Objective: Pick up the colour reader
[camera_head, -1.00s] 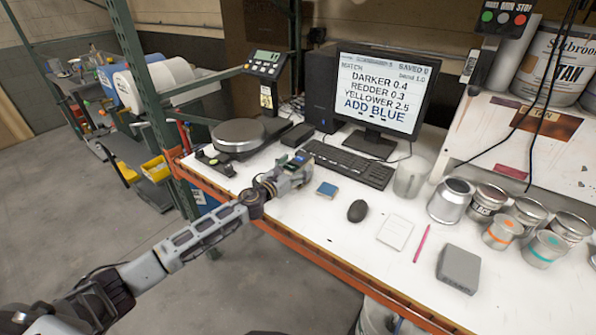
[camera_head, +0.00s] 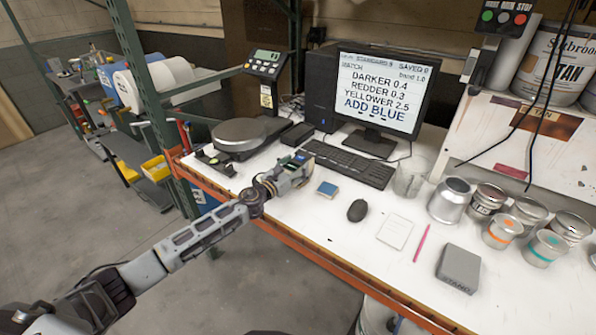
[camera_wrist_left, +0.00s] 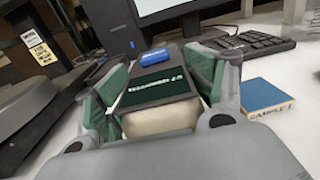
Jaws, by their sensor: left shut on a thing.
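The colour reader (camera_wrist_left: 155,88) is a dark-topped device with a small green-black display, a pale rounded near end and a blue part at its far end. It sits between the two green-padded fingers of my left gripper (camera_wrist_left: 163,80), which is shut on its sides. In the head view the reader (camera_head: 299,157) shows small at the tip of my left gripper (camera_head: 293,166), over the white bench in front of the keyboard. I cannot tell whether it touches the bench. My right gripper is not in view.
A blue sample block (camera_head: 327,189) lies just right of the gripper. The keyboard (camera_head: 348,163) and monitor (camera_head: 382,95) stand behind, the scale (camera_head: 240,137) to the left. A mouse (camera_head: 357,210), glass beaker (camera_head: 410,177) and several cans (camera_head: 450,201) are further right.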

